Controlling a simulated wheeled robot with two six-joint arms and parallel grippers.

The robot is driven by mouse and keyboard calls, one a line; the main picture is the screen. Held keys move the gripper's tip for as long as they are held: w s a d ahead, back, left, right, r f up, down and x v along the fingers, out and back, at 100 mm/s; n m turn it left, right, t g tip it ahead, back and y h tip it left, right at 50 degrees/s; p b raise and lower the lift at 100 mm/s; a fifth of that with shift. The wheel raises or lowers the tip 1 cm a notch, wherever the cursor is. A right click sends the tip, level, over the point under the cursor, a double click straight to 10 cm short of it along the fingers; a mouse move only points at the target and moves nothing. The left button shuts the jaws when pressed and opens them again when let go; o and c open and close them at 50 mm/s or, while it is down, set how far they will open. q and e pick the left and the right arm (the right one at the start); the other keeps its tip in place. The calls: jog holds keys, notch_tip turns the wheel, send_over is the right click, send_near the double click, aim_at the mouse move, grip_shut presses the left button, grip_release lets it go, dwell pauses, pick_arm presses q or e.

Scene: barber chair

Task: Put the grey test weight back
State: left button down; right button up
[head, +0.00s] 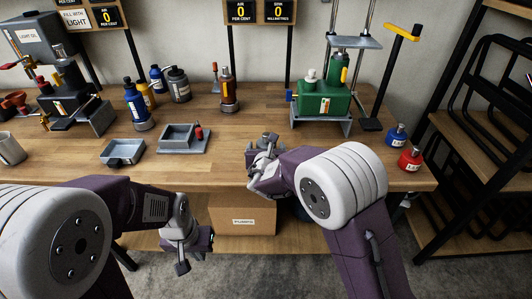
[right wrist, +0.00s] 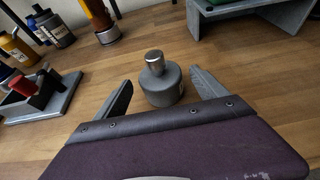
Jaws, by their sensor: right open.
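The grey test weight (right wrist: 161,88), a squat cylinder with a shiny knob on top, stands upright on the wooden bench in the right wrist view. My right gripper (right wrist: 161,79) is open, with one finger on each side of the weight and a gap to both. In the head view my right gripper (head: 262,148) is low over the front of the bench and mostly hides the weight. My left gripper (head: 193,258) hangs in front of the bench, below its top, with no visible object; its jaw opening is unclear.
A grey holder with a red-handled piece (head: 184,140) and a shallow grey tray (head: 123,152) lie to the left. A green machine (head: 322,104) stands behind right. Blue (head: 397,134) and red (head: 410,159) weights are at the right end. Bottles (head: 137,105) stand behind.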

jog(key=v, duration=0.6)
jog(key=shift+r, duration=0.1)
